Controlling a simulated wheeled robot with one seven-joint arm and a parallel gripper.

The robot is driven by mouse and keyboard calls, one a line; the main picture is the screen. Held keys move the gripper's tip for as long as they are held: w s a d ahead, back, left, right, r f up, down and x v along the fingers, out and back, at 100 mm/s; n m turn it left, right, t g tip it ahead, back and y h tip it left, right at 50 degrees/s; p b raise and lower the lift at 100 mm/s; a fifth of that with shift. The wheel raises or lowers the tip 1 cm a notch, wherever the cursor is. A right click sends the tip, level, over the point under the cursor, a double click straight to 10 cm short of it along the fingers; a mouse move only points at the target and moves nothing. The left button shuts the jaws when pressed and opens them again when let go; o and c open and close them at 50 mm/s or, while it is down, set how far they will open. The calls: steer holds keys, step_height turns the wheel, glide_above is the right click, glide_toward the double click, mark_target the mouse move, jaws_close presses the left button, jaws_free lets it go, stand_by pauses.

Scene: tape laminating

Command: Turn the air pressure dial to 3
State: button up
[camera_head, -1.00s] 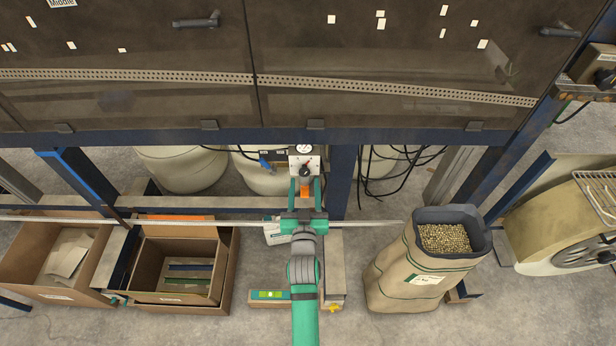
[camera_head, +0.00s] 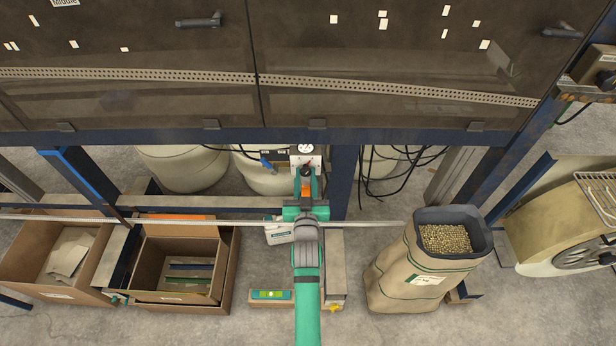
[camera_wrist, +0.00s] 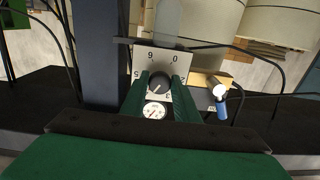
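The air pressure dial is a black knob (camera_wrist: 157,82) on a light panel (camera_head: 316,160) with printed numbers, upside down in the wrist view. A white mark shows on the knob, but I cannot read its exact setting. A round white gauge (camera_wrist: 154,111) sits beside the knob; it also shows at the panel's top in the head view (camera_head: 305,149). My gripper (camera_head: 306,175) is open, with its green fingers reaching to the panel. In the wrist view its fingertips (camera_wrist: 162,84) stand on either side of the knob; contact is not clear. Part of the panel is hidden behind the fingers.
A blue post (camera_head: 345,180) stands just right of the panel. A blue-handled fitting (camera_head: 266,164) is close on its left. A thin rail (camera_head: 370,223) runs under my arm. Black cables (camera_head: 378,180) hang to the right. Boxes and a grain sack (camera_head: 400,265) stand on the floor.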

steer(key=shift+d+h, duration=0.25)
steer(key=shift+h, duration=0.15)
steer(key=n, duration=0.4)
steer(key=shift+a, duration=0.1)
steer(key=n, duration=0.4)
steer(key=shift+r+n, duration=0.1)
steer(key=shift+n, duration=1.6)
steer(key=o, duration=1.1)
steer(key=shift+a, duration=0.1)
steer(key=shift+c, duration=0.2)
